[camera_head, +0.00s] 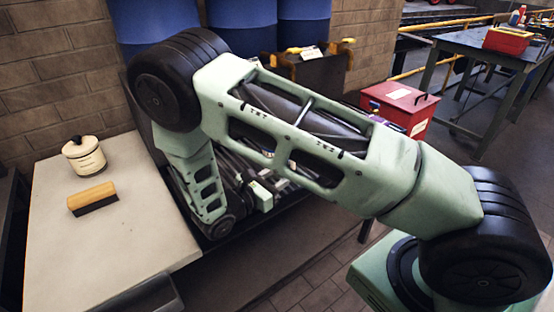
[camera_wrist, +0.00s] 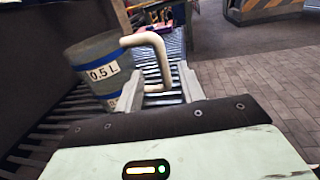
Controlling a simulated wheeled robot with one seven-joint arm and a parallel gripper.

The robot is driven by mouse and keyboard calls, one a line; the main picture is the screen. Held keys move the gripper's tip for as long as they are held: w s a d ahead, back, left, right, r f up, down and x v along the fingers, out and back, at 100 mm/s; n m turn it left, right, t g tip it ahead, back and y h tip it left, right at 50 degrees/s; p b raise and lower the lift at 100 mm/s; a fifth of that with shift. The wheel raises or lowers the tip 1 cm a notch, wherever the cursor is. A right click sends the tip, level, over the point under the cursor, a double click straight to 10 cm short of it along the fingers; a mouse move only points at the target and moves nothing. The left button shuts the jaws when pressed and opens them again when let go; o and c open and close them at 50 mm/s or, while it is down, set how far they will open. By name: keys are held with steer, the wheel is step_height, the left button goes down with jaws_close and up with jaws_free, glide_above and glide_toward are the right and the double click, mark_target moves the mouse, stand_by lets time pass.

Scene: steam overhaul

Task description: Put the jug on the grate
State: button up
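The jug (camera_wrist: 94,62) is grey with blue bands and a "0.5 L" label. It shows at the left of the wrist view, with its pale handle (camera_wrist: 163,62) facing right. The grate (camera_wrist: 50,118) is a row of dark slats below and around the jug. The jug looks close to upright over the slats; its base is partly hidden, so I cannot tell contact for sure. My gripper (camera_wrist: 160,80) is open, its fingers on either side of the handle with visible gaps. In the head view my arm hides the jug and most of the grate.
A pale worktop (camera_head: 110,240) at left holds a lidded cream pot (camera_head: 84,158) and a wooden brush (camera_head: 93,197). Blue barrels (camera_head: 240,25) stand behind. A red box (camera_head: 398,108) and a green table (camera_head: 490,45) are at right. Brick floor lies in front.

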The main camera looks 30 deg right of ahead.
steer(key=d, duration=0.4)
steer(key=d+p, duration=0.1)
steer(key=d, duration=0.1)
steer(key=shift+w+d+f, duration=0.15)
steer(key=shift+w+d, duration=0.15)
steer(key=shift+w, duration=0.1)
jaws_close()
